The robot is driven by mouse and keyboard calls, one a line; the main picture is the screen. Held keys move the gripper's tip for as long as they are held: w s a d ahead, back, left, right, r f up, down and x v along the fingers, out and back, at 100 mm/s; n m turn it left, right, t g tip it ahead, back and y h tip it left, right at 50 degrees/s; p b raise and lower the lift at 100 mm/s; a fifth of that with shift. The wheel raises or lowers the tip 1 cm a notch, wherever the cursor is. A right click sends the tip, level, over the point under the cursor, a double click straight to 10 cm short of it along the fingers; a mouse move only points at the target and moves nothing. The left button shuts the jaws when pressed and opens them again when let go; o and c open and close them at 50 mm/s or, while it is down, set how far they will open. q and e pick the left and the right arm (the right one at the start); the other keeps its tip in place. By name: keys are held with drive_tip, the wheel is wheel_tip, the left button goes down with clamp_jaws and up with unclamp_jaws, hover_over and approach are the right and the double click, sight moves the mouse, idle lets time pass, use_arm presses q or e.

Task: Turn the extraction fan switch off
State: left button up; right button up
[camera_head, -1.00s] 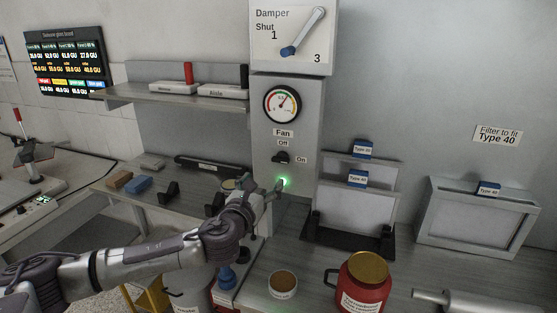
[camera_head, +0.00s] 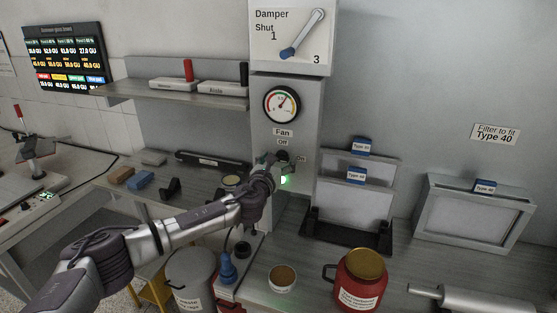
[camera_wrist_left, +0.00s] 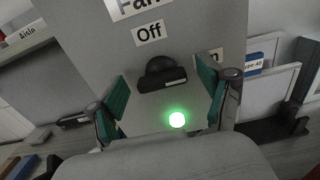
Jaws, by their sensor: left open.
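The fan switch is a black knob on the grey panel (camera_head: 297,112), with "Fan" and "Off" labels above it and an "On" label to its right. In the left wrist view the black knob (camera_wrist_left: 162,75) sits ahead of and between my open fingers, its pointer end toward the right, where the On label is partly hidden. A green light (camera_wrist_left: 177,120) glows below the knob; it also shows in the head view (camera_head: 284,180). My left gripper (camera_head: 280,160) is open at the switch, with green pads on both sides of the knob (camera_wrist_left: 165,98). Contact cannot be told. My right gripper is out of view.
A damper lever (camera_head: 301,36) and a round gauge (camera_head: 282,104) are above the switch. Filter frames (camera_head: 352,205) stand to the right. A red canister (camera_head: 359,283) and a small round pot (camera_head: 282,279) stand on the bench below. A shelf (camera_head: 180,92) is at left.

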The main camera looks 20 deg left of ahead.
use_arm(q)
drive_tip(key=c, duration=1.2)
drive_tip(key=shift+o, duration=0.2)
drive_tip(key=shift+n, duration=0.3)
drive_tip(key=n+b, duration=0.1)
drive_tip(key=n, duration=0.4)
drive_tip(key=n+b, duration=0.1)
drive_tip(key=n, duration=0.5)
drive_tip(key=n+b, duration=0.2)
drive_tip(key=n, duration=0.4)
drive_tip(key=shift+a+f, duration=0.2)
drive_tip(key=shift+f, duration=0.1)
drive_tip(key=shift+n, duration=0.3)
